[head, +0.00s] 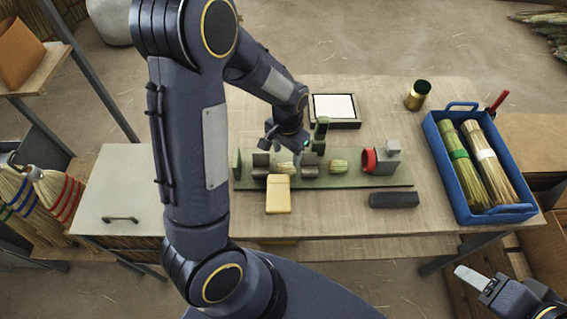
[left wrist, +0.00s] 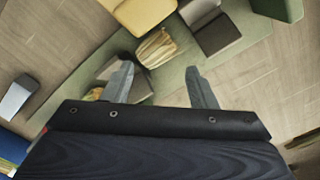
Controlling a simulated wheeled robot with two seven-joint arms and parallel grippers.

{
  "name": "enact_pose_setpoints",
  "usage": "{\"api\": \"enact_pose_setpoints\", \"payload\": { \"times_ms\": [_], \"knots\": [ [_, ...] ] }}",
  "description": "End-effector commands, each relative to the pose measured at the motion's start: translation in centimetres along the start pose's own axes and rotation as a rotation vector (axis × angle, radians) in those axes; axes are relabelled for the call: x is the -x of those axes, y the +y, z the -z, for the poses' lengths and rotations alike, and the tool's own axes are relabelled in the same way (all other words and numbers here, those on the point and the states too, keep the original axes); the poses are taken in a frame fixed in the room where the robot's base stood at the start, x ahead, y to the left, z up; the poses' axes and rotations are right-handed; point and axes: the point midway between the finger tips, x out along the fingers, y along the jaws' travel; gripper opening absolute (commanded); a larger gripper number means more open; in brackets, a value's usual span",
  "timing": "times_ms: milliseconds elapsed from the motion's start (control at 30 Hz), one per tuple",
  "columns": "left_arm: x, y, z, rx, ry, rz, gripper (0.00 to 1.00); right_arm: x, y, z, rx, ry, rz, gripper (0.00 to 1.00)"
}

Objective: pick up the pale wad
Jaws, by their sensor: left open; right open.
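A pale straw wad (head: 286,168) lies on the green board between two grey blocks (head: 261,164). It also shows in the left wrist view (left wrist: 156,48), tan and striped, just beyond the fingertips. My left gripper (head: 287,142) is open and empty above the board, behind the pale wad in the head view. The left wrist view shows its two fingers (left wrist: 160,72) spread apart. My right gripper (head: 474,281) is at the lower right, away from the board.
On the table (head: 330,215) are a yellow box (head: 278,196), a dark block (head: 394,199), a grey-and-red device (head: 382,158), a white-topped tray (head: 334,106) and a brass tin (head: 418,94). A blue crate (head: 446,171) with two straw bundles stands at the right.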

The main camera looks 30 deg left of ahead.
Motion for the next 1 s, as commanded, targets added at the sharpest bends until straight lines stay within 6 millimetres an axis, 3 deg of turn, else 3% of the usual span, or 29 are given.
{"api": "enact_pose_setpoints", "payload": {
  "times_ms": [400,733,1000],
  "knots": [
    [-5.5,0.3,-0.8,0.003,-0.005,-0.003,0.52,0.9,-0.4,0.5,0.000,0.000,0.000,0.53],
    [-6.5,0.3,-0.7,0.003,0.001,-0.003,0.52,0.9,-0.4,0.5,0.000,0.000,0.000,0.53],
    [-6.5,0.3,-0.7,0.003,0.000,-0.003,0.20,0.9,-0.4,0.5,0.000,0.000,0.000,0.53]
  ]
}}
